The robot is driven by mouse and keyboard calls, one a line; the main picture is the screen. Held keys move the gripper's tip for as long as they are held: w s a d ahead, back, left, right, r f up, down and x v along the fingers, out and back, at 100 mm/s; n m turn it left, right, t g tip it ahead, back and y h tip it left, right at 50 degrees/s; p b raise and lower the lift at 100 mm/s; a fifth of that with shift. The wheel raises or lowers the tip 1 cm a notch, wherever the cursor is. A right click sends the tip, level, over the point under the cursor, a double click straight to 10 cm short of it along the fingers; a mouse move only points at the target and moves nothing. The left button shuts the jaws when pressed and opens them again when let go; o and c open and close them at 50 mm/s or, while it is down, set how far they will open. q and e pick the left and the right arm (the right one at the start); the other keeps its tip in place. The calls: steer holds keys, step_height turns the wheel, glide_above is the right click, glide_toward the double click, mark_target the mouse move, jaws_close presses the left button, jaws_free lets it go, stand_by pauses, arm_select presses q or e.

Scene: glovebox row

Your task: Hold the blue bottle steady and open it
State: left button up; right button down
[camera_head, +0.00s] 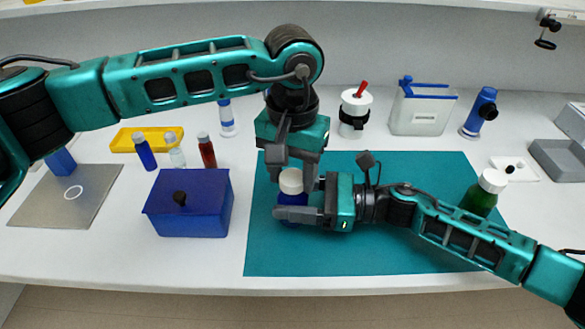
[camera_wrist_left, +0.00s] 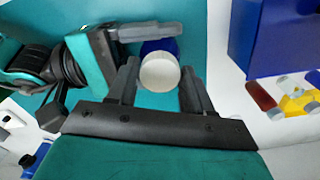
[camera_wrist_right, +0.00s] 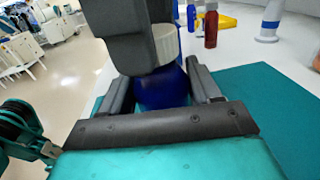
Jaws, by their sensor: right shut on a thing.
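The blue bottle (camera_head: 291,199) stands upright on the teal mat (camera_head: 330,255), with its white cap (camera_head: 291,180) on top. My right gripper (camera_head: 296,202) is shut on the bottle's body from the right, one finger on each side. The right wrist view shows the blue body (camera_wrist_right: 162,88) between the fingers. My left gripper (camera_head: 293,172) points down from above at the cap. In the left wrist view its fingers are apart, on either side of the white cap (camera_wrist_left: 159,72), with narrow gaps showing.
A dark blue box (camera_head: 188,205) with a black knob stands left of the mat. A green bottle (camera_head: 481,195) with a white cap stands on the right, behind my right arm. Small vials (camera_head: 207,151) and a yellow tray (camera_head: 140,139) are back left. The mat's front is clear.

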arm_select(q)
steer(key=c, duration=0.7)
steer(key=n, duration=0.5)
steer(key=shift+c, duration=0.2)
steer(key=n, duration=0.9)
steer(key=shift+r+n, duration=0.1)
steer(key=shift+n, duration=0.3)
steer(key=n, duration=0.3)
steer(key=shift+n, duration=0.3)
steer(key=n, duration=0.3)
steer(key=shift+n, duration=0.4)
steer(key=n, duration=0.3)
steer(key=shift+n, duration=0.4)
steer(key=n, duration=0.5)
steer(key=shift+n, duration=0.3)
steer(key=n, duration=0.3)
steer(key=shift+n, duration=0.3)
steer(key=n, duration=0.3)
steer(key=shift+n, duration=0.4)
steer(key=n, duration=0.4)
